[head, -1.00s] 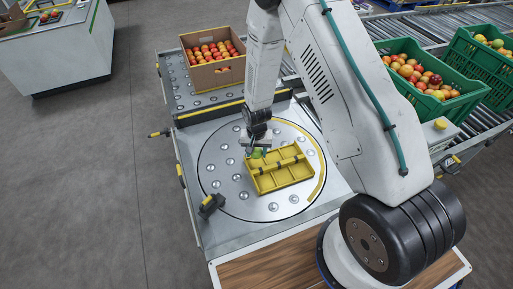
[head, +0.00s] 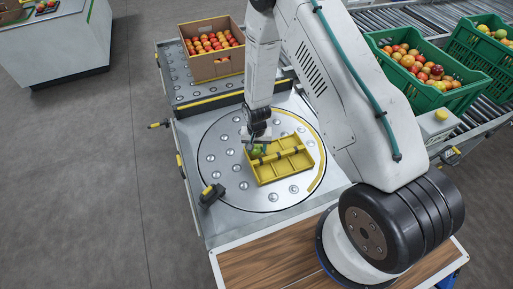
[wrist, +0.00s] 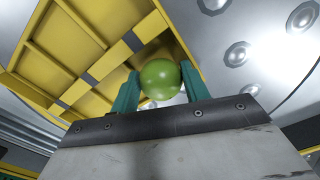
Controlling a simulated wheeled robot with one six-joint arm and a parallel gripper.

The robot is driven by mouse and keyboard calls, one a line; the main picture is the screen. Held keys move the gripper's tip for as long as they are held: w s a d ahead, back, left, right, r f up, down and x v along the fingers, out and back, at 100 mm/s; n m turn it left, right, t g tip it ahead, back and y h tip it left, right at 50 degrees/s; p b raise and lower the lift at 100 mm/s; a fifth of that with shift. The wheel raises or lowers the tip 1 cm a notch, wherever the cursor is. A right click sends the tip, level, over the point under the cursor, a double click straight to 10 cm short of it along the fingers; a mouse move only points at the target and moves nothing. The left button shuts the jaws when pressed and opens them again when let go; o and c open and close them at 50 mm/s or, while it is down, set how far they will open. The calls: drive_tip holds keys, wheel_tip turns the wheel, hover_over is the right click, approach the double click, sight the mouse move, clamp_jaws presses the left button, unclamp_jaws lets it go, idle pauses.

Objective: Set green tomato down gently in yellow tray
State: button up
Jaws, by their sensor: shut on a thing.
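The green tomato (wrist: 160,79) is held between the two teal fingers of my gripper (wrist: 158,92) in the wrist view. In the head view the tomato (head: 257,150) shows small and green below my gripper (head: 257,147). The yellow tray (head: 284,177) lies on the round ball-studded plate, and it also fills the upper left of the wrist view (wrist: 62,52). The tomato is over the tray's far-left compartment in the head view. I cannot tell whether it touches the tray floor. The tray's compartments look empty apart from that corner.
The round plate (head: 222,178) has free room left of the tray. A cardboard box of red tomatoes (head: 218,66) stands behind. Green crates of fruit (head: 430,99) stand at the right on a roller conveyor. A small black block (head: 211,194) sits at the plate's left edge.

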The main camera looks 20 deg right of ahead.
drive_tip(key=shift+f, duration=0.45)
idle(0.3)
drive_tip(key=o, duration=0.8)
drive_tip(key=c, duration=0.3)
drive_tip(key=shift+r, duration=0.15)
drive_tip(key=shift+r, duration=3.35)
